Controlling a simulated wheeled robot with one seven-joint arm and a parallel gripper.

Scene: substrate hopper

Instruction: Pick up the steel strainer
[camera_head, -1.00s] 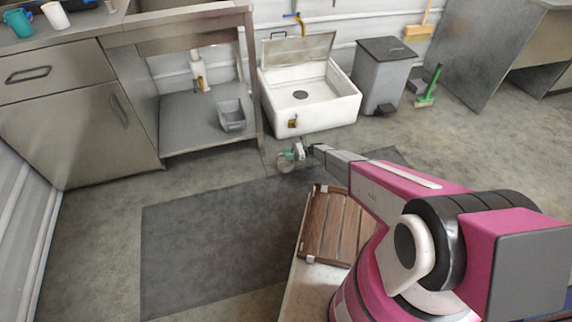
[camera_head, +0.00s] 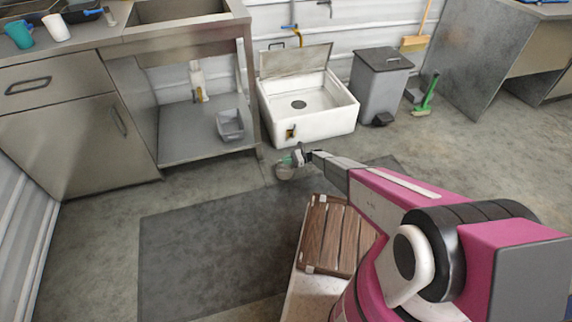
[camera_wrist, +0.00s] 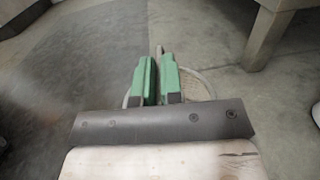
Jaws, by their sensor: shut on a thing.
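The steel strainer (camera_head: 285,173) is a small, pale grey round shape at the end of my arm in the head view, over the floor in front of the white basin. My gripper (camera_head: 298,156) has green fingers and is shut on the strainer. In the wrist view, the green fingers of my gripper (camera_wrist: 159,72) are close together with a thin part between them. The strainer's thin grey rim (camera_wrist: 204,80) curves out on both sides behind the fingers. Most of its bowl is hidden by the fingers and the gripper's dark plate.
A white floor basin (camera_head: 325,119) with a raised lid stands ahead, beside a grey bin (camera_head: 380,85). A steel counter (camera_head: 85,140) is at left, with a grey tub (camera_head: 230,125) on its lower shelf. A slatted wooden crate (camera_head: 335,240) is near my arm. The dark mat (camera_head: 200,250) is clear.

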